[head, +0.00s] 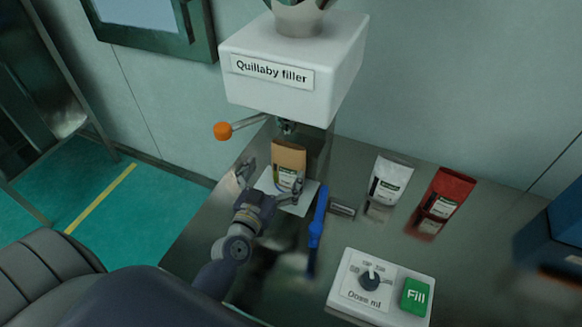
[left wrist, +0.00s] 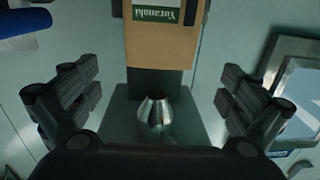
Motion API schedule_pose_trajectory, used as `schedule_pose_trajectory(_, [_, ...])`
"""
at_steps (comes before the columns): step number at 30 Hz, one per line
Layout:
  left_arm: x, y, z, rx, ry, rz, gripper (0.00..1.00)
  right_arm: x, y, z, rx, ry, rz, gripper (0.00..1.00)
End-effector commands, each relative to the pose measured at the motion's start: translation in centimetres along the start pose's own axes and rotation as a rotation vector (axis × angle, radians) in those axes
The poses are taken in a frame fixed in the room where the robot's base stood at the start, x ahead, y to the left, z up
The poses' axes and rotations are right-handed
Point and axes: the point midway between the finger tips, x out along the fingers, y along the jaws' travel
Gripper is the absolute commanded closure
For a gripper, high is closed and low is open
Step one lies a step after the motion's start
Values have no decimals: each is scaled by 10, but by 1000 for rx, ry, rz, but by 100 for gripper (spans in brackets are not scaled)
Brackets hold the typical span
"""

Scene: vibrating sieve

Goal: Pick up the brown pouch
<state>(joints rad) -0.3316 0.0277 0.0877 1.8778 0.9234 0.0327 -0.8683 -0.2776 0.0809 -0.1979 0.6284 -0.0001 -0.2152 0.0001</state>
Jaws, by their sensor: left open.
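The brown pouch (head: 289,157) stands upright on a pale plate (head: 302,203) under the filler's nozzle. It has a label with a green band on its front. In the left wrist view the pouch (left wrist: 160,45) fills the top middle, with its label at the upper edge. My left gripper (head: 272,184) is at the pouch's front, open. In the left wrist view its fingers (left wrist: 160,88) are spread wide to either side of the pouch, with clear gaps. My right gripper does not show.
The Quillaby filler (head: 290,65) overhangs the pouch, with an orange-knobbed lever (head: 223,131) at left. A blue tool (head: 318,218) lies right of the plate. A white pouch (head: 389,180), a red pouch (head: 446,192) and a dosing panel (head: 350,290) stand farther right.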

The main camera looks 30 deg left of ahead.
Motion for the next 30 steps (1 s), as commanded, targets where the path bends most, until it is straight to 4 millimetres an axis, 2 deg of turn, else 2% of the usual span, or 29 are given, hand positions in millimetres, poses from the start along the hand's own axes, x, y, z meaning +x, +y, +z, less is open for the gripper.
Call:
schedule_pose_trajectory(3, [20, 0, -2, 1, 2, 1, 0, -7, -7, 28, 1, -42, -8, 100])
schedule_pose_trajectory(8, [34, 0, -1, 0, 1, 1, 0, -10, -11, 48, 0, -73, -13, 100])
schedule_pose_trajectory(11, [40, 0, -1, 1, 1, 2, 0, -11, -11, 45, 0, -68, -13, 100])
schedule_pose_trajectory(19, [77, 0, 2, 1, 1, 2, 0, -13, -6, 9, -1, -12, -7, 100])
schedule_pose_trajectory(24, [87, 0, 3, 1, 0, 2, 0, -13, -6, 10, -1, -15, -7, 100])
schedule_pose_trajectory(30, [88, 0, 3, 1, 0, 2, 0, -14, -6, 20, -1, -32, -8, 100])
